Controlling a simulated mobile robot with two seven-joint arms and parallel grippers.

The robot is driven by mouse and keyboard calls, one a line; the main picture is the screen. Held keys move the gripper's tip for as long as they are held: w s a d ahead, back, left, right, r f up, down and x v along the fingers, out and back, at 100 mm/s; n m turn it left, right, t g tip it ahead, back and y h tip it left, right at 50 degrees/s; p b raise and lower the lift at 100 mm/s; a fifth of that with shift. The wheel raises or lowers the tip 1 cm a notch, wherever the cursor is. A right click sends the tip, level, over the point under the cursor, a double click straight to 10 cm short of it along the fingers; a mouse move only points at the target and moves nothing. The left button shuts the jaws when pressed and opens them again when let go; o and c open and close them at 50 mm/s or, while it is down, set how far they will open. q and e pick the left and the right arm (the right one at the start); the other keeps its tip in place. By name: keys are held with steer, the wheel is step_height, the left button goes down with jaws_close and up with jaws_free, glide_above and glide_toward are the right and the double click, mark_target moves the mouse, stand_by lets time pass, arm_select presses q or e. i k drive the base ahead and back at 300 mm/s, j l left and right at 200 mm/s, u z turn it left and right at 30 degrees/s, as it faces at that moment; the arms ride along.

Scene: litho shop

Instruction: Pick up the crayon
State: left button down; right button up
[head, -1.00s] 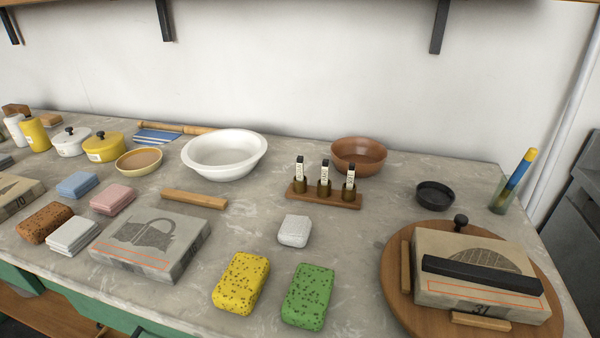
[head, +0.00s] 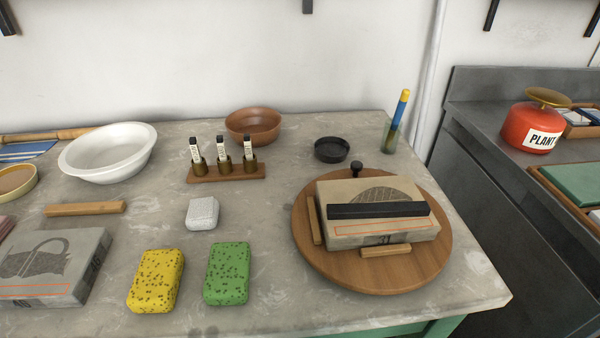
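Three stick-shaped pieces with black tops and white labels stand in small brass-coloured cups on a wooden rack (head: 227,173) near the middle of the counter. They look like crayons: a left one (head: 195,152), a middle one (head: 221,149) and a right one (head: 248,147). Their lower ends are hidden in the cups, and the label text is too small to read. Neither of my grippers is in view.
A round wooden board (head: 425,270) at right bears a stone block (head: 345,195) with a black bar (head: 378,210) across it. A white sponge (head: 202,214), yellow sponge (head: 155,281) and green sponge (head: 227,274) lie in front of the rack. A brown bowl (head: 253,126) stands behind it.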

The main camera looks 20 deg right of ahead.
mark_target(194, 145)
steer(key=j+u, duration=0.85)
steer(key=j, duration=0.05)
